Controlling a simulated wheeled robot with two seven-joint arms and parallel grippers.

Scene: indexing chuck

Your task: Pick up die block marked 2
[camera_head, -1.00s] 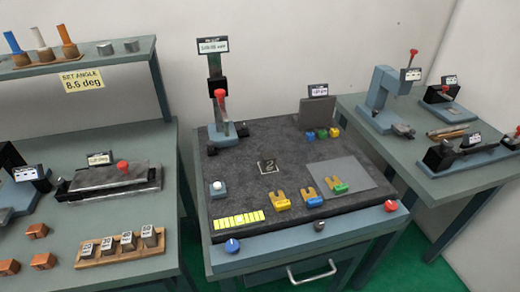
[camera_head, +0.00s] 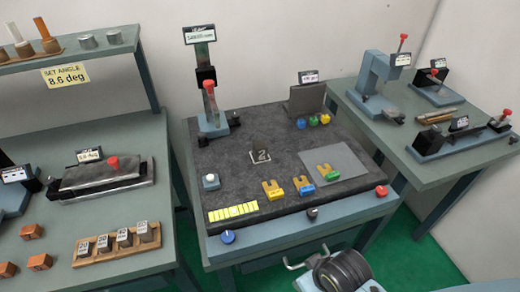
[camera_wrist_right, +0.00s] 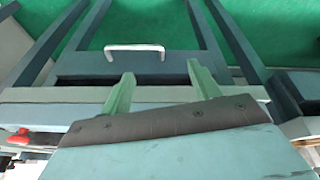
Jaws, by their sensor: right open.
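A small dark square block with a pale 2 on top (camera_head: 261,157) lies near the middle of the dark mat (camera_head: 235,180) on the centre table. Nothing touches it. My right arm shows at the bottom of the head view, in front of the centre table, but its fingertips cannot be made out there. In the right wrist view my right gripper (camera_wrist_right: 157,73) is open, with two green fingers apart and nothing between them. The marked block is not in the right wrist view. My left gripper is not in view.
Yellow and blue slotted blocks (camera_head: 272,190) stand front right of the marked block. A gauge stand (camera_head: 211,110) rises behind it, and a grey plate (camera_head: 347,157) lies right. A drawer handle (camera_wrist_right: 134,47) is near the right gripper. The mat around the block is clear.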

